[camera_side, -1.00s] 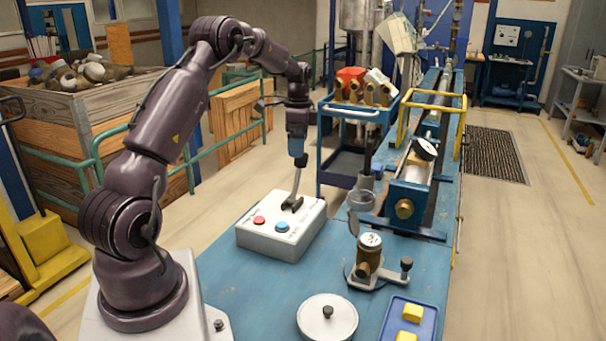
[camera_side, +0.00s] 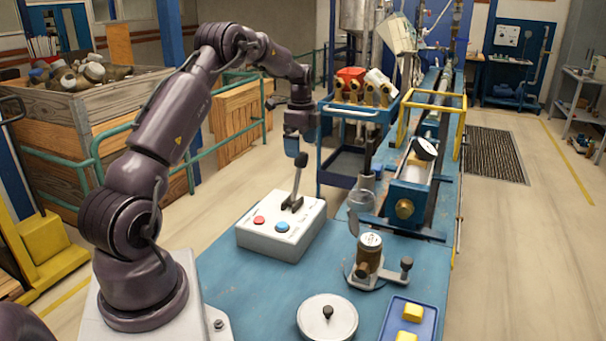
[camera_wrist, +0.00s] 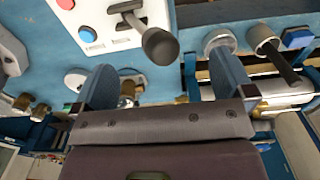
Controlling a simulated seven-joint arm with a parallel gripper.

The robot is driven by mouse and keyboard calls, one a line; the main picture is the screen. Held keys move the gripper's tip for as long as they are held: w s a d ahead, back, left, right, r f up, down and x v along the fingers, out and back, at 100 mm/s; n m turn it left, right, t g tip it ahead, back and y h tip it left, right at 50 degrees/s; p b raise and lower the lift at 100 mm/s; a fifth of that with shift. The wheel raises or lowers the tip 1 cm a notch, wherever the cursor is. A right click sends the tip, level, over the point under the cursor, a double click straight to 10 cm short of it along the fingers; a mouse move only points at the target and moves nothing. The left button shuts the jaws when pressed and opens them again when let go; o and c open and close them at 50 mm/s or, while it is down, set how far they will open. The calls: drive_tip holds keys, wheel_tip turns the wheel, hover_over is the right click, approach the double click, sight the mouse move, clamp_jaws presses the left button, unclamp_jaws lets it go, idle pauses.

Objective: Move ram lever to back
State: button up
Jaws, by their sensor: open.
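The ram lever (camera_side: 297,182) is a metal rod with a dark knob, standing up from a slot on the white control box (camera_side: 262,240). It leans slightly to the right in the side view. In the wrist view its knob (camera_wrist: 160,45) lies between the lines of my two fingers, just past their tips. My gripper (camera_side: 299,150) is open beside the top of the lever, with blue fingers. In the wrist view my gripper (camera_wrist: 161,75) shows a wide gap with nothing held. Whether a finger touches the knob cannot be told.
The box carries a red button (camera_side: 259,220) and a blue button (camera_side: 282,227). A blue trolley (camera_side: 355,112) with brass meters stands behind it. The ram bench with a gauge (camera_side: 425,149) and a brass meter (camera_side: 369,256) are to the right.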

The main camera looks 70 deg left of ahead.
sight(297, 179)
drive_tip(key=shift+f, duration=0.2)
drive_tip(key=shift+f, duration=0.4)
drive_tip(key=shift+f, duration=0.25)
idle(0.4)
drive_tip(key=shift+f, duration=0.35)
drive_tip(key=shift+f, duration=0.4)
drive_tip(key=shift+f, duration=0.2)
drive_tip(key=c, duration=1.4)
